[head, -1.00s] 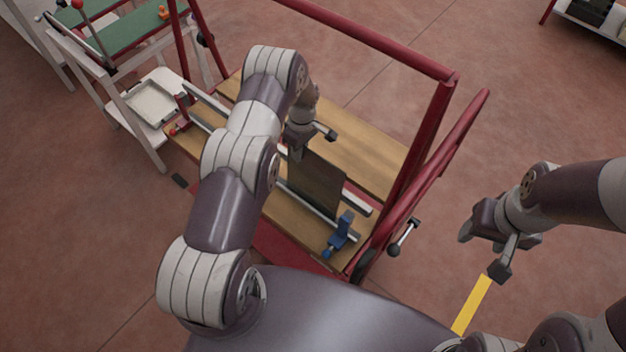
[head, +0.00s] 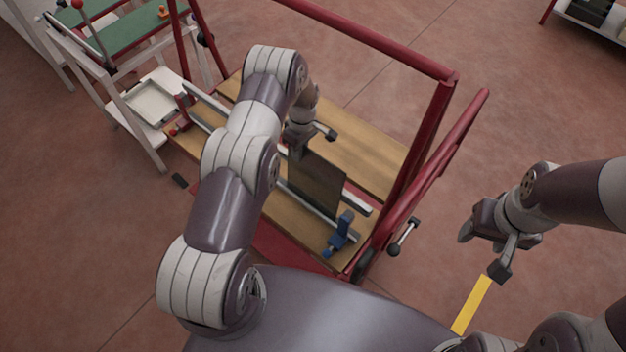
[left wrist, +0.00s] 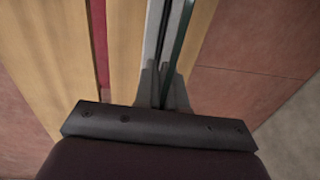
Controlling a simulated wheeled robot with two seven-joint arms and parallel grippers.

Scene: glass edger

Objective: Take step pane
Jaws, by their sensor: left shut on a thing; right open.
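The pane (head: 318,186) is a dark, see-through sheet standing upright in the red-framed wooden rack, by a pale metal rail. My left gripper (head: 305,140) is at the pane's upper left part and is shut on it. In the left wrist view the pane (left wrist: 181,45) shows edge-on as a thin greenish strip running into my left gripper's fingers (left wrist: 165,90). Its lower edge is hard to make out against the rail. My right gripper (head: 487,248) is open and empty over the floor at the right.
The rack has a red tube frame (head: 440,110) around a wooden bed (head: 375,150). A blue clamp (head: 340,232) sits near its front right corner. A white tray (head: 155,102) and a green-topped table (head: 125,40) stand at the left. A yellow strip (head: 471,304) lies at lower right.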

